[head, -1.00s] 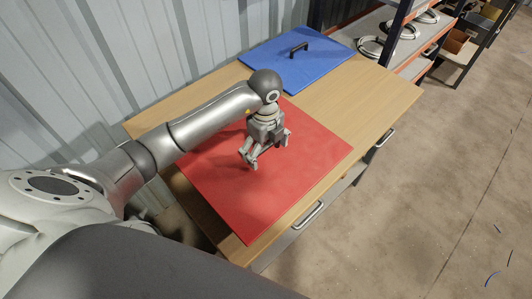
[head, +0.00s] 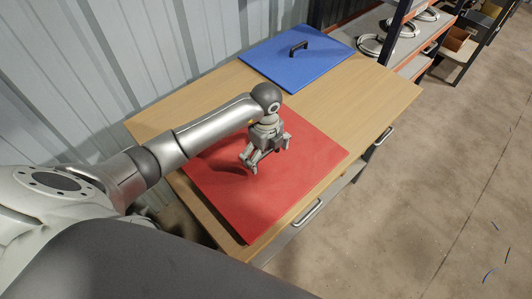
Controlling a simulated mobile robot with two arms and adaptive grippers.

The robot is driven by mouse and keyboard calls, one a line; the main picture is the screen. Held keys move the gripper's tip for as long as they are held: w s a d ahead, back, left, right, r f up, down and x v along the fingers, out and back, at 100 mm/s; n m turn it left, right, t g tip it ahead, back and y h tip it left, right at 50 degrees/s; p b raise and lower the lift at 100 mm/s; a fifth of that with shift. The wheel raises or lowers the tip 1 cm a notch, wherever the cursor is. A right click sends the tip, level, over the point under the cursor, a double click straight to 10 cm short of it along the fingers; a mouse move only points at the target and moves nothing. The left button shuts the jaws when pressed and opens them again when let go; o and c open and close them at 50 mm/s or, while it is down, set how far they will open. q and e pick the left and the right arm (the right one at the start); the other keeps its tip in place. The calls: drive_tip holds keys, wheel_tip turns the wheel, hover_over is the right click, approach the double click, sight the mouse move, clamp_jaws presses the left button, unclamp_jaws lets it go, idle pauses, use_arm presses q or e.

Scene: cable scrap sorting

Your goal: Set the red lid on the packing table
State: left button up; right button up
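The red lid (head: 310,155) is a flat square panel lying level over the near part of the wooden packing table (head: 385,95). It looks flat on the tabletop or very close to it; I cannot tell if a thin gap is left. My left gripper (head: 265,160) is over the lid's middle, pointing down, with its fingers at the lid's top. The lid's handle is hidden by the fingers, which appear shut on it. My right gripper is not in view.
A blue lid (head: 297,60) with a black handle (head: 299,48) lies at the table's far end. Bare wood separates the two lids. A corrugated wall runs along the left. A shelf with cable coils (head: 375,46) stands beyond. The floor at right is mostly clear.

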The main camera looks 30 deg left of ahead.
sight(266, 151)
use_arm(q)
drive_tip(key=shift+r, duration=0.2)
drive_tip(key=shift+w+r, duration=0.1)
drive_tip(key=shift+r, duration=0.3)
wheel_tip(266, 151, up, 10)
drive_tip(key=shift+f+b, duration=0.15)
drive_tip(key=shift+b, duration=0.7)
drive_tip(key=shift+r, duration=0.7)
